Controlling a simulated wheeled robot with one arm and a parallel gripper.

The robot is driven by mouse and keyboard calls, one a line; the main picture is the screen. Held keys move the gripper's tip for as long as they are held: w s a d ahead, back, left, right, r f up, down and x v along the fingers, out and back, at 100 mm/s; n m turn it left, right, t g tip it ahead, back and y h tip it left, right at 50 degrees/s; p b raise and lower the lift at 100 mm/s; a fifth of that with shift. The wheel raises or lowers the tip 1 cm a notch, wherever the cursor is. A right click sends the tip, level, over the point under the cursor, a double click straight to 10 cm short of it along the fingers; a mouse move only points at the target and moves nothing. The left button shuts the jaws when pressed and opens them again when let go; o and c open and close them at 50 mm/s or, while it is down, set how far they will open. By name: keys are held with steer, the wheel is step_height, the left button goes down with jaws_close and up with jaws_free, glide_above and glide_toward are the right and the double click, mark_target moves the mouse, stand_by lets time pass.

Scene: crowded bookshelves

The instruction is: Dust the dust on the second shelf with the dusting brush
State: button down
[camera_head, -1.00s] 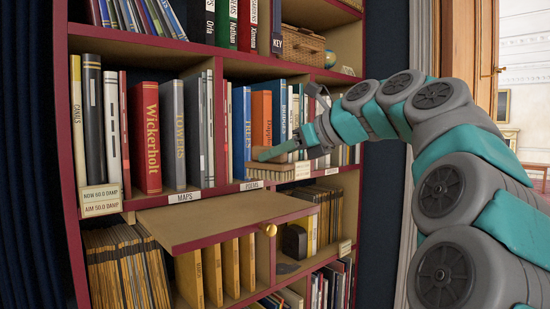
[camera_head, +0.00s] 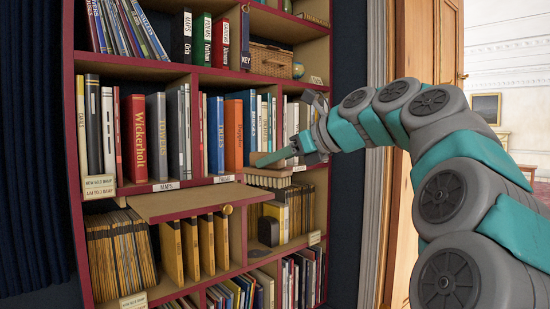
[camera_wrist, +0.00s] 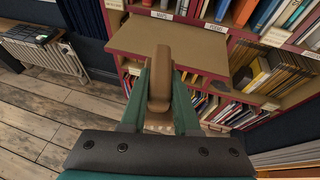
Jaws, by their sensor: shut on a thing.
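My gripper (camera_head: 290,155) is shut on the brown dusting brush (camera_head: 268,171), whose pale bristles point down in the head view. The wrist view shows the brown handle (camera_wrist: 160,75) between the two teal fingers. The brush is in front of the right part of the book row, near the shelf edge and right of the fold-down flap; contact with the shelf cannot be told.
The open flap (camera_head: 185,203) with a gold knob (camera_head: 227,209) juts out from the bookcase. Books fill most shelves, and a wicker basket (camera_head: 270,61) stands above. In the wrist view, a radiator (camera_wrist: 45,60) stands at left beside bare wooden floor (camera_wrist: 40,125).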

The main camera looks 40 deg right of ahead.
steer(key=w+a+f, duration=0.5)
steer(key=a+f, duration=0.2)
steer(key=f, duration=0.6)
steer(key=w+a+f, duration=0.6)
steer(key=a+f, duration=0.2)
steer(key=f, duration=0.5)
steer(key=w+a+f, duration=0.6)
steer(key=a+f, duration=0.1)
steer(key=f, duration=0.5)
steer(key=shift+a+f, duration=0.2)
steer(key=shift+f, duration=0.2)
steer(key=shift+w+r, duration=0.1)
steer(key=shift+w, duration=0.05)
steer(key=shift+f, duration=0.2)
